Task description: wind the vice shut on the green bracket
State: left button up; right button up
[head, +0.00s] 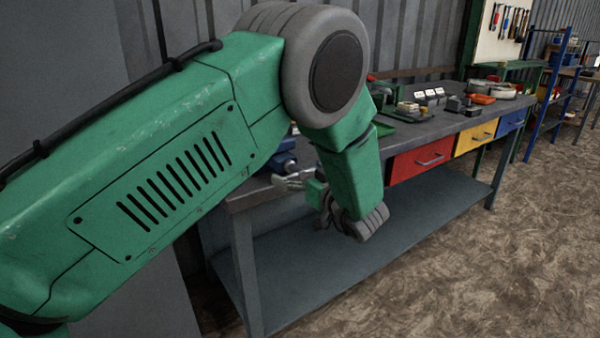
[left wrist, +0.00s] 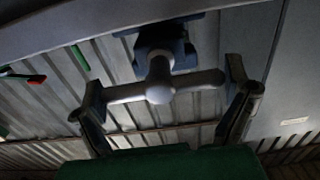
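The vice (head: 284,158) is blue and sits at the near left end of the workbench, partly hidden behind my left arm. In the left wrist view its blue body (left wrist: 165,45) shows at the top, with a pale grey crossbar handle (left wrist: 160,92) facing the camera. My left gripper (left wrist: 166,82) is spread wide, one dark finger by each end of the crossbar. I cannot tell whether the fingers touch it. In the head view the left gripper (head: 300,185) is small and partly hidden by my wrist. I cannot make out the green bracket. My right gripper is out of view.
The grey workbench (head: 395,137) has red, yellow and blue drawers and a lower shelf (head: 300,275). Trays, small blocks and an orange item (head: 480,98) lie further along its top. A corrugated wall stands behind. The floor at right is clear.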

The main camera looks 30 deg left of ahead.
pick_arm(q)
jog(key=shift+c, duration=0.2)
jog(key=shift+d+r+m+p, duration=0.15)
jog(key=shift+m+p, duration=0.55)
jog(key=shift+p, duration=0.35)
jog(key=m+p, duration=0.3)
jog(key=p, duration=0.1)
jog(key=m+p, duration=0.2)
jog(key=m, duration=0.2)
jog(key=shift+p, duration=0.3)
jog(key=m+p, duration=0.2)
jog(key=m, duration=0.3)
jog(key=shift+w, duration=0.1)
jog(key=m, duration=0.1)
jog(key=m+p, duration=0.1)
jog(key=m, duration=0.1)
jog(key=shift+d+f+m, duration=0.1)
jog(key=shift+f+m, duration=0.15)
jog(key=shift+m, duration=0.15)
jog(key=shift+f+m+p, duration=0.1)
jog(key=shift+m+p, duration=0.35)
jog(key=shift+m, duration=0.95)
jog(key=shift+c, duration=0.2)
